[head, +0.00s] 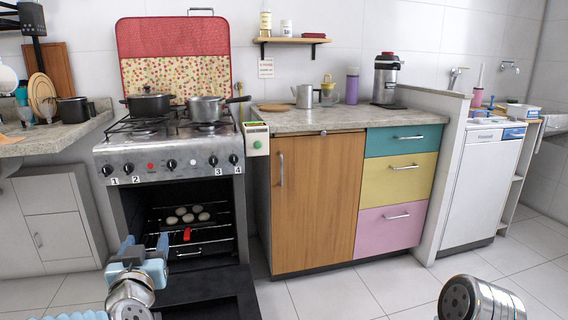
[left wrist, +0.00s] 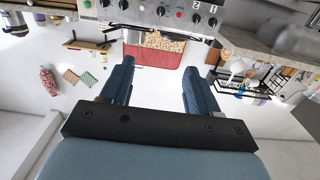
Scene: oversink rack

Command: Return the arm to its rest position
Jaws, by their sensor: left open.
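My left gripper (head: 146,246) is at the lower left of the head view, in front of the open oven (head: 128,210). It is blue and points up. In the left wrist view its two blue fingers (left wrist: 157,85) are spread apart with nothing between them. My right gripper is out of view; only a silver and black part of my right arm shows at the bottom right of the head view.
The lowered oven door (head: 205,295) juts out beside my left gripper. Several pale round pieces (head: 188,214) sit inside the oven. Two pots (head: 149,103) stand on the stove. A stone counter (head: 15,148) is at left. The floor before the wooden cabinet (head: 314,200) is clear.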

